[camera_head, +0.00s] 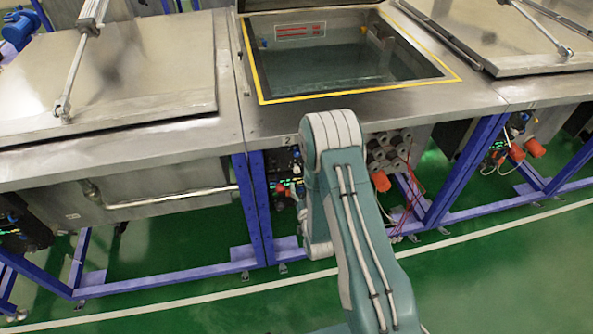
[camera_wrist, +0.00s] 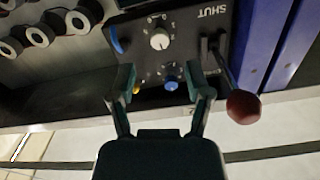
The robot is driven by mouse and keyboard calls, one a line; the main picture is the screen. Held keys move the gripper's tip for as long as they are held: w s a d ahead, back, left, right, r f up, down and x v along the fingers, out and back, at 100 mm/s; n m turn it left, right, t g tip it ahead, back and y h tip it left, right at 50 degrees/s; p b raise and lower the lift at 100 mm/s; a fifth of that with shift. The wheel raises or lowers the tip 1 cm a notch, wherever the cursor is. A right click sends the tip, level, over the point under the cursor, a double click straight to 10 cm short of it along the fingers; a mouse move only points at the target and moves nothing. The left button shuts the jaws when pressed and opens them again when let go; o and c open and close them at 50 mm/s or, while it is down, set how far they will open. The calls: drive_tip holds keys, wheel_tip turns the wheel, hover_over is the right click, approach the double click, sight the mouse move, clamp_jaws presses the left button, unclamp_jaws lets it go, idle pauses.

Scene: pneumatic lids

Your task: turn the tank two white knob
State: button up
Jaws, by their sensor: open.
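The white knob (camera_wrist: 160,41) sits on a dark control panel (camera_wrist: 190,20) in the wrist view, which appears upside down there. My gripper (camera_wrist: 168,80) is open and empty, its two fingers pointing at the panel below the knob in the picture. A blue knob (camera_wrist: 171,84) and a small yellow part (camera_wrist: 136,89) show between the fingers; contact cannot be told. In the head view, tank two (camera_head: 330,62) has its lid raised and a "2" label on its front edge. My arm hides much of its front, and my gripper is out of sight there.
A lever with a dark red ball (camera_wrist: 243,107) stands right of my gripper, close to the right finger. Blue frame legs (camera_wrist: 262,40) lie farther right. Several round white-rimmed parts (camera_wrist: 40,33) are at upper left. Neighbouring tanks have closed lids (camera_head: 140,75).

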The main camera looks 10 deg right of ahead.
sight(297, 172)
drive_tip(key=w, duration=0.7)
drive_tip(key=shift+w, duration=0.2)
clamp_jaws()
